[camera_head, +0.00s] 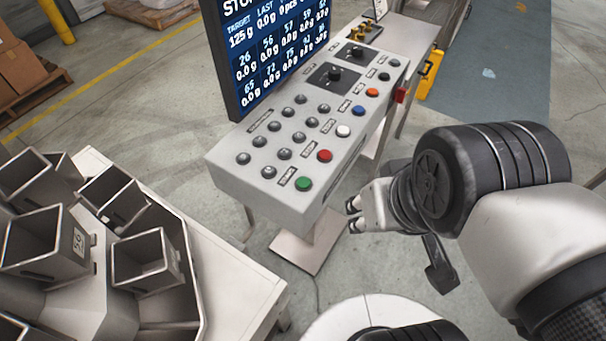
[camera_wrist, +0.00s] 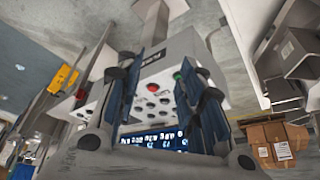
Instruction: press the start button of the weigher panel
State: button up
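The weigher panel (camera_head: 230,178) is a grey sloped box under a screen. A green button (camera_head: 304,184) is at its near right corner, with a red button (camera_head: 324,155) behind it. Their small labels are too small to read. My gripper (camera_head: 354,214) is to the right of the panel's near end, apart from it and touching nothing. In the wrist view, my gripper (camera_wrist: 160,72) has its dark fingers spread with nothing between them. The green button (camera_wrist: 178,76) shows close beside the right finger, and the red button (camera_wrist: 152,87) between the fingers.
A screen (camera_head: 265,45) stands along the panel's left side. White, blue and orange buttons and black knobs continue up the panel. Weigher hoppers (camera_head: 145,260) stand at lower left. Open floor lies right of the panel.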

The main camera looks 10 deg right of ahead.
grip_shut()
dwell(1.4)
